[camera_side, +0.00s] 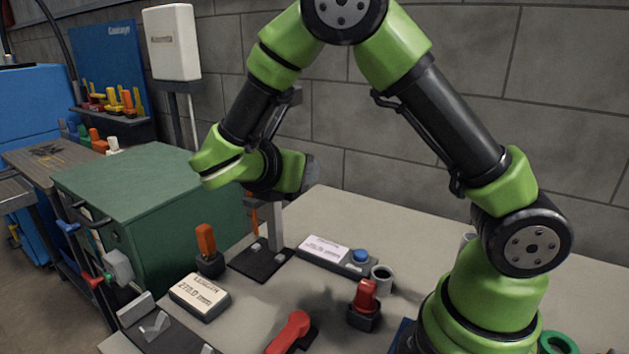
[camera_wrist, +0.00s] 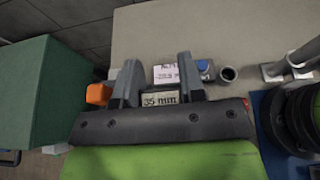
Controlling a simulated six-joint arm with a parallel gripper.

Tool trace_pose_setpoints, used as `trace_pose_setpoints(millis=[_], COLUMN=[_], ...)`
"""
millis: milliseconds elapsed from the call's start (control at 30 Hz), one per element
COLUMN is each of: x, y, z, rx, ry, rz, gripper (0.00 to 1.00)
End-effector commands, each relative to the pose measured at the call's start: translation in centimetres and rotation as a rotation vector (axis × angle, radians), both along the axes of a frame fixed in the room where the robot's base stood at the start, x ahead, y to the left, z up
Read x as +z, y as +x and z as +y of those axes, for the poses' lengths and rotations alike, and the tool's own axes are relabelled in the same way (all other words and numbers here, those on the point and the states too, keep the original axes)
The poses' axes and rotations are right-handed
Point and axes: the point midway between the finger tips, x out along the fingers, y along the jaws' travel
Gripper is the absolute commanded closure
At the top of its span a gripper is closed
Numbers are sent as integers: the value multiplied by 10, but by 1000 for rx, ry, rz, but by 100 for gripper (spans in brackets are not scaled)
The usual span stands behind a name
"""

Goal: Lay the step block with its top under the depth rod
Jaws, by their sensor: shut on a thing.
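In the wrist view my gripper (camera_wrist: 158,82) has its two grey fingers on either side of a small pale block marked 35 mm (camera_wrist: 160,98), which I take for the step block. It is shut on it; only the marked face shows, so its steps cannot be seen. In the side view a grey upright column (camera_side: 275,222) stands on a dark base plate (camera_side: 262,262) below my wrist. A thin orange piece (camera_side: 252,216) hangs beside the column. I cannot tell which part is the depth rod. My fingers and the held block cannot be made out there.
An orange-handled tool (camera_side: 206,243) and a LENGTH readout box (camera_side: 200,297) stand left of centre. A labelled box with a blue button (camera_side: 360,257), a cup (camera_side: 381,279) and a red-topped piece (camera_side: 366,300) stand to the right. A green cabinet (camera_side: 150,215) borders the left side.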

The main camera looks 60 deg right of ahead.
Motion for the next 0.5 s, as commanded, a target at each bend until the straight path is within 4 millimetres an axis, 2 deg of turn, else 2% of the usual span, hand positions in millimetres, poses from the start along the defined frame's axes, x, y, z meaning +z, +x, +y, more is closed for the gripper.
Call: trace_pose_setpoints(millis=[500], x=[1], y=[82], z=[51], rx=[0], ry=[0], rz=[-3], gripper=[98])
